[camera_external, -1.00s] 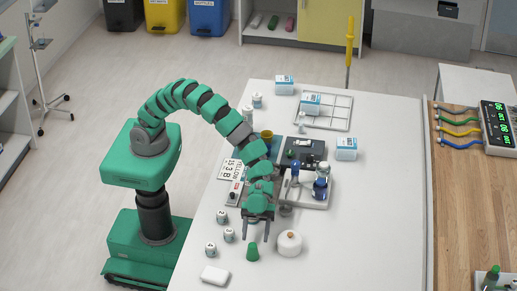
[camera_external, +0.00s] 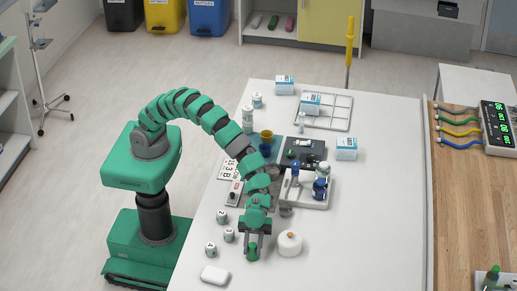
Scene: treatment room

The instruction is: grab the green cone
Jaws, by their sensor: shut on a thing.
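The green cone (camera_external: 252,254) stands near the front of the white table, between a white round pot and several small numbered jars. My gripper (camera_external: 252,247) is at the cone from above and behind, with its fingers on either side of it. The fingers are shut on the cone, which appears upright and at table level. The upper part of the cone is partly hidden by my gripper.
The white round pot (camera_external: 289,244) is close to the right. Small numbered jars (camera_external: 229,235) stand close to the left. A white block (camera_external: 214,275) lies at the front left. A tray with bottles (camera_external: 318,200) is behind to the right. The table's right side is clear.

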